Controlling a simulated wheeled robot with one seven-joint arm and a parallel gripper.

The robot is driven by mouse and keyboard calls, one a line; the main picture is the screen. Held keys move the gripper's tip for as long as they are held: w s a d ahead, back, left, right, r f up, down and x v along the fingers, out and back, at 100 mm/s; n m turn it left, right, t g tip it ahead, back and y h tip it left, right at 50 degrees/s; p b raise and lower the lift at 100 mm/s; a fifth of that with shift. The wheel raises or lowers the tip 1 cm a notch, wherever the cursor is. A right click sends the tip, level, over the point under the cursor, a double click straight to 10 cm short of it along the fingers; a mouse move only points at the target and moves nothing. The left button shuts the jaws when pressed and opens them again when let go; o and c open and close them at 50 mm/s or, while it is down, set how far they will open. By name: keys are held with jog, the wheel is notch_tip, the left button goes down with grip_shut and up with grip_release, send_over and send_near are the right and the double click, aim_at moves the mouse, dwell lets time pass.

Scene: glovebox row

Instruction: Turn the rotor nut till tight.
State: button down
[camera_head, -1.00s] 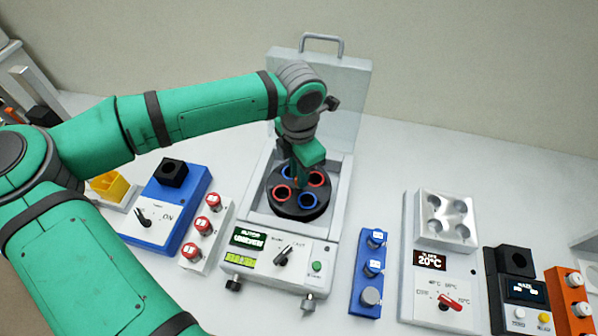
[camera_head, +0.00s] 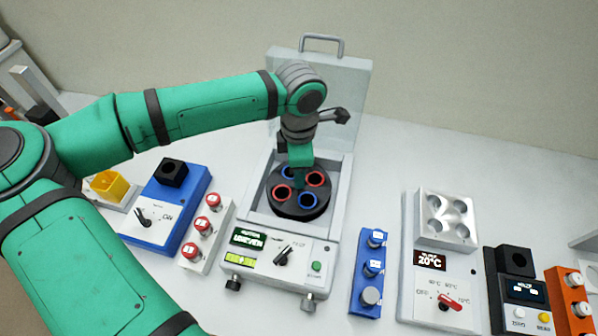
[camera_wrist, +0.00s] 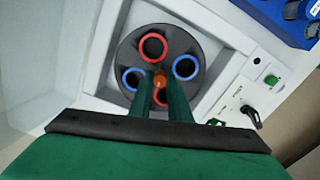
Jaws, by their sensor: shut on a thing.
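The rotor is a dark round disc (camera_head: 300,211) with red-ringed and blue-ringed holes, inside the open centrifuge (camera_head: 335,215). My gripper (camera_head: 299,182) points down over the rotor's centre. In the wrist view my gripper (camera_wrist: 167,84) has its two green fingers on either side of the small orange rotor nut (camera_wrist: 159,79) at the middle of the rotor (camera_wrist: 130,59), shut on it. In the head view the nut is hidden behind the gripper. The centrifuge display (camera_head: 249,239) shows text that seems to read "UNEVEN".
The clear lid (camera_head: 345,90) stands raised behind the rotor. A black knob (camera_head: 283,255) and a green button (camera_head: 317,267) are on the front panel. Red-capped tubes (camera_head: 203,225) stand left, a blue rack (camera_head: 368,268) right, and a heater block (camera_head: 446,220) further right.

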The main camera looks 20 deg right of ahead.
jog(key=shift+d+m, duration=0.1)
jog(key=shift+m, duration=9.2)
jog(key=c, duration=1.7)
grip_release()
jog(key=shift+o, duration=0.2)
notch_tip(320, 180, up, 11)
jog(key=shift+f, duration=0.1)
